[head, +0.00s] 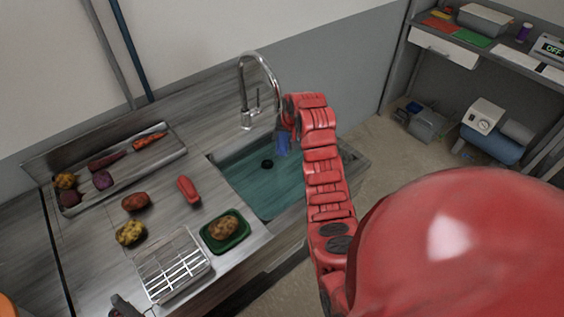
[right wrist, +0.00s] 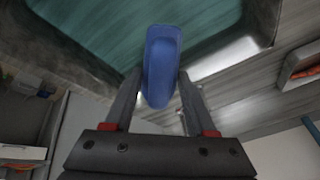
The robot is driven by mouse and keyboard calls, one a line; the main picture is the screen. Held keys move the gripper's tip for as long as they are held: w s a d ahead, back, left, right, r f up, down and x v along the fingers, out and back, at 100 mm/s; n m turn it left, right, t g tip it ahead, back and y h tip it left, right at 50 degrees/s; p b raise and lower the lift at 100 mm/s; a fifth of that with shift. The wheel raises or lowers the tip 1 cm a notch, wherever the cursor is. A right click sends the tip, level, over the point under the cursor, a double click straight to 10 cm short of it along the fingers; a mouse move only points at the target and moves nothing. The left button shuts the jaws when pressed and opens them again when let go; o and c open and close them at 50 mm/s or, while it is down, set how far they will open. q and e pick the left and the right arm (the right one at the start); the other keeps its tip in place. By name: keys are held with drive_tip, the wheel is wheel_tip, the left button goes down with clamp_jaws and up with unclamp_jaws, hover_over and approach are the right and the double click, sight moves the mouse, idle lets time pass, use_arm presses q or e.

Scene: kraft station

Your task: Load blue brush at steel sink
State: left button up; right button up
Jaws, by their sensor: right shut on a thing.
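The steel sink (head: 233,172) holds teal-tinted water around a dark drain. My right gripper (head: 284,127) is over the sink's right back part, below the faucet. It is shut on the blue brush (head: 281,146), whose blue part hangs down over the basin. In the right wrist view the brush (right wrist: 161,68) is upright between the two grey fingers, with the sink behind it. Whether the brush touches the water is unclear. A dark shape at the bottom left edge of the head view may be part of my left gripper; its jaws cannot be made out.
The faucet (head: 246,88) arches over the sink's back edge. On the counter are a wire rack (head: 172,265), a green tray (head: 240,241) with a potato, a red peeler-like item (head: 188,189), loose potatoes and a vegetable trough (head: 121,171). Shelves stand at right.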

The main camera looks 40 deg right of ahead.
sight(283, 136)
drive_tip(key=shift+r, duration=0.15)
drive_tip(key=shift+r, duration=1.9)
drive_tip(key=shift+f, duration=0.1)
